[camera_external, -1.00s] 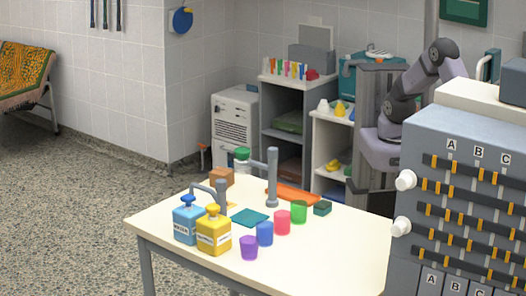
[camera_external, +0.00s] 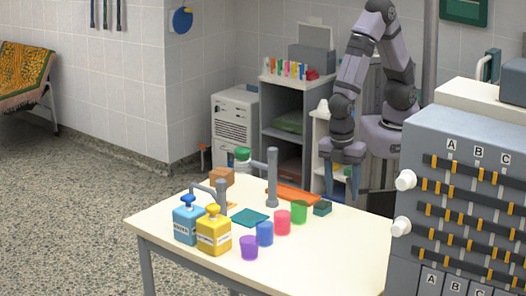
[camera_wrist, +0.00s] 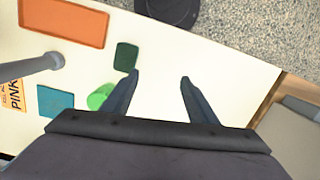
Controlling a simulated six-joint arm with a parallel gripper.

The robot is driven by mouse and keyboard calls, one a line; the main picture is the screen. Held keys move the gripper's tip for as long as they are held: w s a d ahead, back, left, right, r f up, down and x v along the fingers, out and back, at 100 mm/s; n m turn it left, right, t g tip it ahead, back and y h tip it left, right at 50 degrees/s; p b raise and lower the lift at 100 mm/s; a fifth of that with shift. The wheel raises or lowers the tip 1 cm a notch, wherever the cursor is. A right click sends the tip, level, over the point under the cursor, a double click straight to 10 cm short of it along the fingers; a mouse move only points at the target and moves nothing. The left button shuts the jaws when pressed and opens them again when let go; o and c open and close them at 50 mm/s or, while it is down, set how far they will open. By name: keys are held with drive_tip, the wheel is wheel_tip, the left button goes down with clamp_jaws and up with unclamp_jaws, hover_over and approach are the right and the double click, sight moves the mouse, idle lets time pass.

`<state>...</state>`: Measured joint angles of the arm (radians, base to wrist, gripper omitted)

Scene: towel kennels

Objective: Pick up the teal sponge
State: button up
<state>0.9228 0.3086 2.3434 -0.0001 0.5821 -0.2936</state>
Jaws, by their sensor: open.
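The teal sponge (camera_external: 322,208) is a small dark teal block lying on the white table, right of the green cup (camera_external: 299,211). In the wrist view the sponge (camera_wrist: 126,57) lies just left of my left fingertip, looking dark green. My gripper (camera_external: 342,186) points down above the table's back part, behind and slightly right of the sponge. In the wrist view my gripper (camera_wrist: 160,76) is open, with only bare table between its fingers.
An orange tray (camera_external: 293,193) and a grey post (camera_external: 273,180) stand left of the sponge. A flat teal cloth (camera_external: 250,217), a red cup (camera_external: 282,222), a blue cup (camera_external: 265,233), a purple cup (camera_external: 249,247) and two bottles stand further left.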

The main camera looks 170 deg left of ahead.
drive_tip(key=r+m, duration=0.2)
hover_over(323, 204)
drive_tip(key=shift+f+t+h, duration=0.25)
drive_tip(key=shift+t+h, duration=0.05)
drive_tip(key=shift+h, duration=0.1)
drive_tip(key=shift+f, duration=1.1)
drive_tip(key=shift+p, duration=0.3)
drive_tip(key=shift+s+f+p, duration=0.15)
drive_tip(key=shift+f+p, duration=0.35)
drive_tip(key=shift+f, duration=2.1)
drive_tip(key=c, duration=1.2)
drive_tip(key=shift+o, duration=0.2)
